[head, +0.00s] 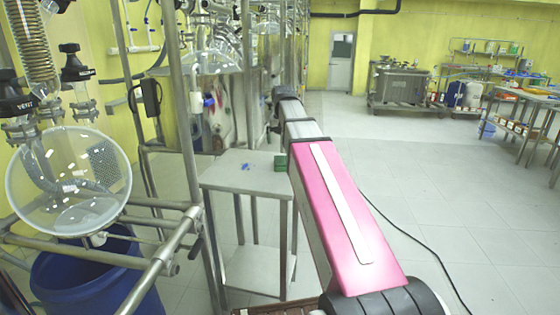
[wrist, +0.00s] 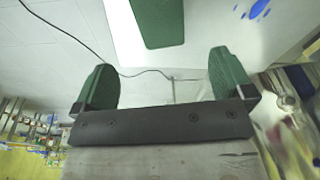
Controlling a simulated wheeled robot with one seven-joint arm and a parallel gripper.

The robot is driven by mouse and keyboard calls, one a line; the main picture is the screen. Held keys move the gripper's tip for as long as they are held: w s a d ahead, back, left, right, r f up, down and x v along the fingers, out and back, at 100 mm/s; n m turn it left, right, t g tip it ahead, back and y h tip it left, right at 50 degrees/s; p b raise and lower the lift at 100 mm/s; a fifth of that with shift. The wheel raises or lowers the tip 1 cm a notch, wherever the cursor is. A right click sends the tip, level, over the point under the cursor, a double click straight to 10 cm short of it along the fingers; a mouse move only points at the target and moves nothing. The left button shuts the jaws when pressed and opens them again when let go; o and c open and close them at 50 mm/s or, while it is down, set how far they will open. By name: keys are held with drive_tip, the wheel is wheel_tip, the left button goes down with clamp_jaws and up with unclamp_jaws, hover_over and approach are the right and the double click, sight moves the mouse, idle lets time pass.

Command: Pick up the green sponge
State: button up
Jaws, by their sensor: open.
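The green sponge (head: 281,162) sits on the small grey metal table (head: 238,178), right beside my arm, which covers part of the view there. In the wrist view the sponge (wrist: 159,22) shows as a dark green block at the top, between and beyond the fingertips and apart from them. My gripper (wrist: 165,75) is open and empty, with a green finger on each side. In the head view I cannot make out the fingers; my arm hides that area.
A small blue thing (head: 245,166) lies on the table left of the sponge. Metal frames and a round glass vessel (head: 70,180) stand at the left, above a blue bin (head: 95,280). A black cable (head: 430,245) crosses the open floor at the right.

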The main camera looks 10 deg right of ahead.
sight(282, 160)
drive_tip(key=shift+w+f, duration=0.25)
drive_tip(key=shift+f, duration=1.55)
drive_tip(key=shift+w+f, duration=0.2)
drive_tip(key=shift+f, duration=1.55)
drive_tip(key=shift+w+f, duration=0.25)
drive_tip(key=shift+f, duration=1.55)
drive_tip(key=shift+c, duration=0.3)
drive_tip(key=c, duration=0.9)
